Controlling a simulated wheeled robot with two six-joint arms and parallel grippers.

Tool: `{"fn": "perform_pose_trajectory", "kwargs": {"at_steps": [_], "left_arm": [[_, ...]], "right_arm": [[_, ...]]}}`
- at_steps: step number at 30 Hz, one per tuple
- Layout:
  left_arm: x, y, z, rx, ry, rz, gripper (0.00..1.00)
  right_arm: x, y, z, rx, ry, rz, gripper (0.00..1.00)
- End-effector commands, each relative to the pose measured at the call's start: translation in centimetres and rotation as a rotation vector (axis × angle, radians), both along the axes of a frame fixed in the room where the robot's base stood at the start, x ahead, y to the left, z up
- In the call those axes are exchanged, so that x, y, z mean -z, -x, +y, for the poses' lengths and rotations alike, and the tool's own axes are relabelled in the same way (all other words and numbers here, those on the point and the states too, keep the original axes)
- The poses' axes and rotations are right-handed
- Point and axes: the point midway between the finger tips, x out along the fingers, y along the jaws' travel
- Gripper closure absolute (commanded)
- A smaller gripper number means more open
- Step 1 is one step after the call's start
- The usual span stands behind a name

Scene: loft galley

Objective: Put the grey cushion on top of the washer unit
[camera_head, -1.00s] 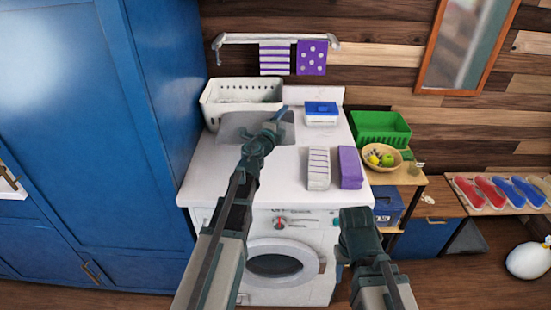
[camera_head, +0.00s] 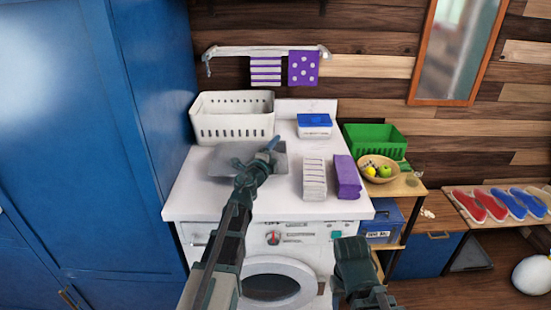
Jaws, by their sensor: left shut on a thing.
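The grey cushion (camera_head: 226,160) appears as a flat grey slab over the back-left part of the white top of the washer unit (camera_head: 190,192). My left gripper (camera_head: 268,154) is shut on the cushion at its right part, and the gripper and wrist cover some of it. I cannot tell whether the cushion touches the top or hangs just above it. My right gripper (camera_head: 352,262) is low in front of the washer, away from the cushion; its fingers are not clear enough to tell open from shut.
A tall blue cabinet (camera_head: 90,150) borders the left. A green crate (camera_head: 375,141) and fruit bowl (camera_head: 380,170) are right.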

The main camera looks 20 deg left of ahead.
Motion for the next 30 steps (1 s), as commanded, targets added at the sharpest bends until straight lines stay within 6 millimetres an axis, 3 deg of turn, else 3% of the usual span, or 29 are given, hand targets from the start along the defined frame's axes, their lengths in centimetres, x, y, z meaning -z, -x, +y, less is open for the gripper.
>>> {"fn": "perform_pose_trajectory", "kwargs": {"at_steps": [1,3,15,16,18,21,30], "left_arm": [[1.32,0.0,0.0,0.0,-0.001,0.0,1.0],[1.78,0.0,0.0,0.0,-0.001,0.0,1.0],[1.95,0.0,0.0,0.0,-0.001,0.0,1.0],[1.93,0.0,0.0,0.0,0.0,0.0,0.36],[1.81,0.0,0.01,0.0,0.0,0.0,0.23],[1.81,0.0,0.01,0.0,0.0,0.0,0.08],[1.75,0.0,0.01,0.0,0.0,0.0,0.08]], "right_arm": [[1.32,0.0,0.0,0.0,0.0,0.0,0.5],[1.78,0.0,0.0,0.0,0.0,0.0,0.5],[1.95,0.0,-0.01,0.0,0.0,0.0,0.5],[1.93,0.0,0.0,0.0,0.0,0.0,0.5],[1.81,0.0,0.0,0.0,0.0,0.0,0.5],[1.81,0.0,0.0,0.0,0.0,0.0,0.5],[1.75,0.0,0.0,0.0,0.0,0.0,0.5]]}}
